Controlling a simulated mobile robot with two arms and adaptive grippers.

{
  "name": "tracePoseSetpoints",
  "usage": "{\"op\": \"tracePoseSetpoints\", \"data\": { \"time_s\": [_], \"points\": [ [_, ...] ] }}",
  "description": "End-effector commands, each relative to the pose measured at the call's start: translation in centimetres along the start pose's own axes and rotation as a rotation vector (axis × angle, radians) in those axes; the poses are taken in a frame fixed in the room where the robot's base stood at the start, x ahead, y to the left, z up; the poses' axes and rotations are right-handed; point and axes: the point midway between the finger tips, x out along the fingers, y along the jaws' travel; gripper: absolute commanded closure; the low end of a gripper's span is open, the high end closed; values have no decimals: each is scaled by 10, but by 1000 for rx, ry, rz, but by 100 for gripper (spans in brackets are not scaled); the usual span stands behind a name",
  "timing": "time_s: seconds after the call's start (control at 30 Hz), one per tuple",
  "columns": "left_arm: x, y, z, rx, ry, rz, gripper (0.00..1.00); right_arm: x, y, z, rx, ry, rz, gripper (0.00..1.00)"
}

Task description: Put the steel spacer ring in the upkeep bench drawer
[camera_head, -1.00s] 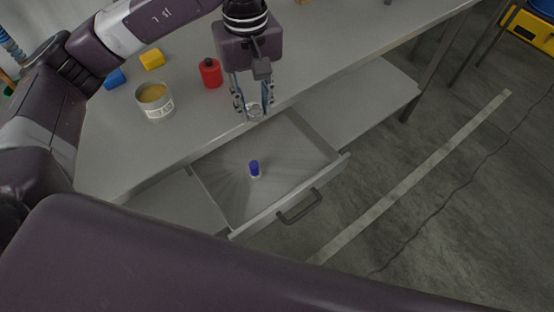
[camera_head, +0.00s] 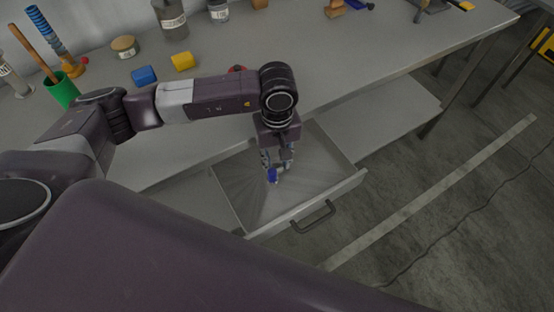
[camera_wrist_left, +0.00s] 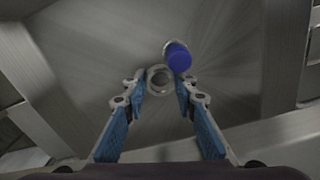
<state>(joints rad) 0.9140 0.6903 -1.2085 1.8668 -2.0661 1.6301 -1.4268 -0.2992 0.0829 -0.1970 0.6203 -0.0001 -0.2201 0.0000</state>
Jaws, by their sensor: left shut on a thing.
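The steel spacer ring (camera_wrist_left: 160,79) is a small grey ring held between the fingertips of my left gripper (camera_wrist_left: 160,88) in the left wrist view. In the head view the left gripper (camera_head: 277,166) points down inside the open drawer (camera_head: 240,190) of the grey bench (camera_head: 330,75); the ring is hard to make out there. A small vial with a blue cap (camera_head: 272,175) stands in the drawer right beside the fingertips; it also shows just beyond the ring in the left wrist view (camera_wrist_left: 178,56). I cannot tell whether the ring touches the drawer floor. My right gripper is not in view.
The drawer's front wall and handle (camera_head: 314,217) are near the gripper. On the bench top are a blue block (camera_head: 144,76), a yellow block (camera_head: 183,61), a green cup (camera_head: 62,90) and a tin (camera_head: 124,47). The drawer floor left of the vial is clear.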

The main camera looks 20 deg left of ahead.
Motion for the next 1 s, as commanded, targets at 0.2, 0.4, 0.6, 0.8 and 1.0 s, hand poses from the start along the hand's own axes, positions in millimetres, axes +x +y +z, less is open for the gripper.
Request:
{"op": "tracePoseSetpoints", "data": {
  "time_s": [0.2, 0.4, 0.6, 0.8, 1.0],
  "points": [
    [5, 0, 0, 0, 1, 1, 95, -1, 0, 0, -1, -1, -1, 67],
    [9, 0, 0, 0, 2, 1, 95, 5, -1, 1, -2, -1, -2, 67],
    [7, 0, 0, 0, 1, 1, 57, 3, -3, 1, -3, -1, -4, 67],
    [7, 0, 0, 0, 1, 1, 57, 3, -6, 0, -2, 0, -7, 67],
    [-1, 1, -1, 0, 3, 3, 57, 0, -6, 0, -2, 0, -8, 67]
  ]
}}
